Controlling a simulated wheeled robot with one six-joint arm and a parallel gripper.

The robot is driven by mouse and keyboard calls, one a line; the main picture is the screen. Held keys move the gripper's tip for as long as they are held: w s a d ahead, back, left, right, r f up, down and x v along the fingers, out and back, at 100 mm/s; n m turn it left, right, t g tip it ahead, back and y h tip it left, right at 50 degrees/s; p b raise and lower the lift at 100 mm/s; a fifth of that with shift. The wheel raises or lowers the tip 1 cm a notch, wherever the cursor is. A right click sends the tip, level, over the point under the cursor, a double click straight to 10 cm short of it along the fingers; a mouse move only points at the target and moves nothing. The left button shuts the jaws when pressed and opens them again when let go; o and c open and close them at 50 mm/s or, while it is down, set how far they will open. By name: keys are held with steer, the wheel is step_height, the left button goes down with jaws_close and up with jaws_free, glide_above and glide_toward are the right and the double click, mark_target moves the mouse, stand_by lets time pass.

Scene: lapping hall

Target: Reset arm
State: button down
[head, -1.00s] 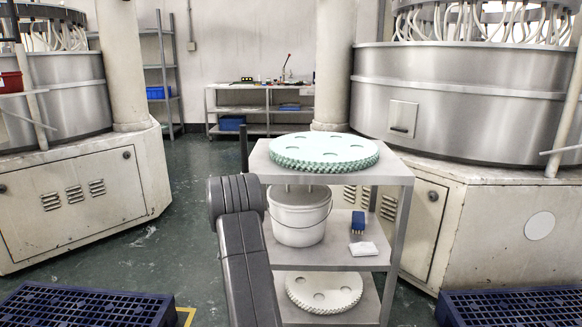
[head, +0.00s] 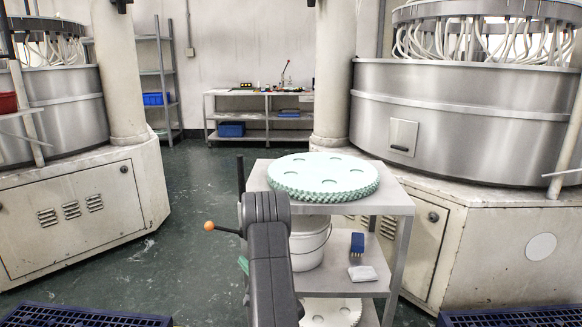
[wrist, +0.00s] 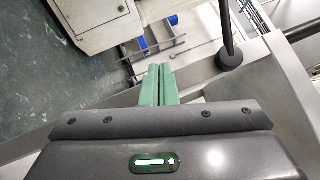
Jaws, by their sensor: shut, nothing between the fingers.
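My gripper (wrist: 158,86) shows in the wrist view as two green fingers lying together, shut with nothing between them. My dark grey arm rises from the bottom middle of the head view, in front of the left part of the cart (head: 398,200). A bit of green shows at the left of the arm there, but the fingertips are mostly hidden. In the wrist view the fingers point toward the picture's top, with a grey metal surface beyond them and a dark post with a round foot (wrist: 230,56) to the right.
The cart carries a pale green toothed disc (head: 322,177) on top and a white bucket (head: 306,246) below. An orange knob (head: 209,226) on a dark rod is left of my arm. Large lapping machines stand left and right (head: 450,120). Blue pallets (head: 85,316) lie in front.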

steer(key=v, duration=0.7)
steer(key=shift+w+d+f+p, duration=0.15)
steer(key=shift+d+p, duration=0.1)
steer(key=shift+p, duration=0.15)
